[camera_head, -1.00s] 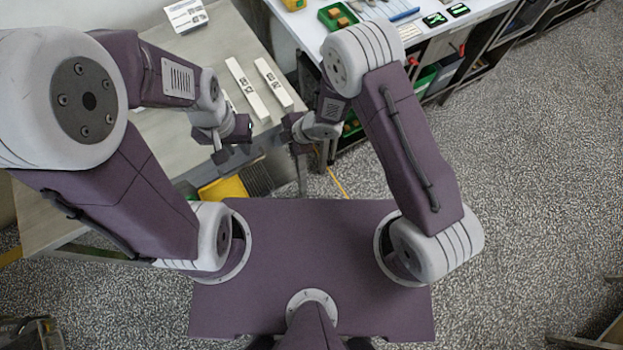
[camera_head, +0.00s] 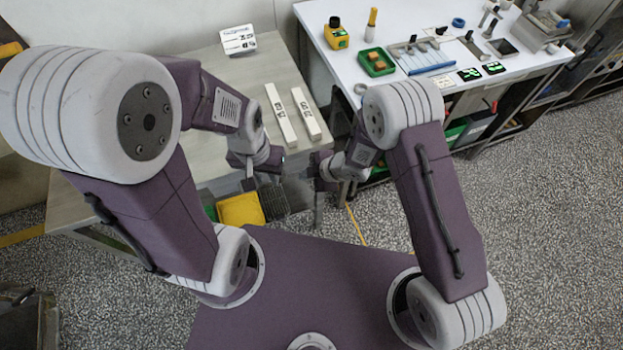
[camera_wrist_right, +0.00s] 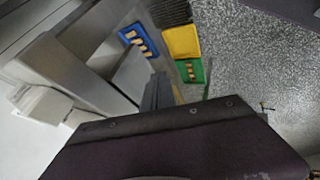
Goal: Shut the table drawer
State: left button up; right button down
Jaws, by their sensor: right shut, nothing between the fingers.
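The table (camera_head: 160,125) is on the left in the head view. Its drawer (camera_head: 298,192) appears pulled out below the near edge, partly hidden by my left arm. A yellow tray (camera_head: 240,209) and a dark ribbed piece (camera_head: 273,199) show there; the right wrist view also shows the yellow tray (camera_wrist_right: 183,42), a green tray (camera_wrist_right: 190,72) and a blue tray (camera_wrist_right: 139,40). My left gripper (camera_head: 262,164) is above the drawer area; its jaw opening is unclear. My right gripper (camera_head: 322,170) is shut and empty, right of the drawer; contact is unclear.
A white workbench (camera_head: 440,65) with tools, a green bin (camera_head: 376,61) and a yellow device (camera_head: 336,37) stands at the back right. Speckled floor (camera_head: 550,190) is open on the right.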

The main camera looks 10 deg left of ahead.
jog(key=p+v, duration=0.1)
jog(key=v, duration=0.9)
jog(key=shift+s+d, duration=0.2)
jog(key=shift+s, duration=0.1)
